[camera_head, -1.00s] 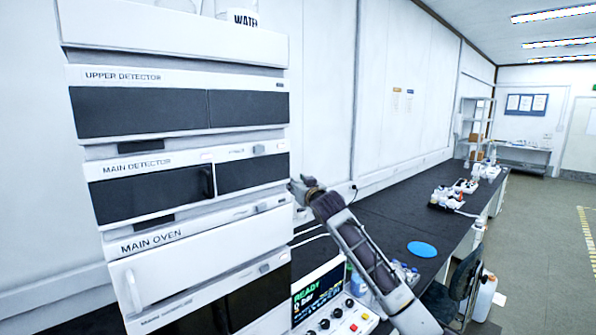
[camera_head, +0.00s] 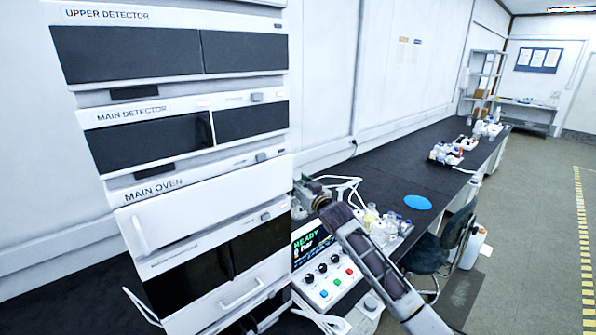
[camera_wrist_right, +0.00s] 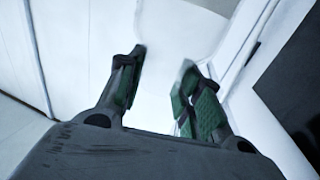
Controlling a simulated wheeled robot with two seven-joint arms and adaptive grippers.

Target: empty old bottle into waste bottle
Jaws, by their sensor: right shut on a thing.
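My right gripper (camera_head: 303,191) is beside the right edge of the instrument stack, level with the main oven panel (camera_head: 205,195). In the right wrist view its green-padded fingers (camera_wrist_right: 165,92) stand apart around a pale thing, which is hard to make out against the white background. I cannot tell from its look which bottle it is. A white jug (camera_head: 472,250) stands on the floor behind the chair; I cannot tell whether it is the waste bottle. Several small bottles (camera_head: 385,225) stand on the bench behind my right forearm, partly hidden. My left gripper is out of view.
The stack's upper detector (camera_head: 245,52) and main detector (camera_head: 250,119) fill the left side. A control box (camera_head: 325,275) with a screen stands below my right gripper. A blue disc (camera_head: 418,202) lies on the black bench (camera_head: 400,165). A chair (camera_head: 445,250) stands at its edge.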

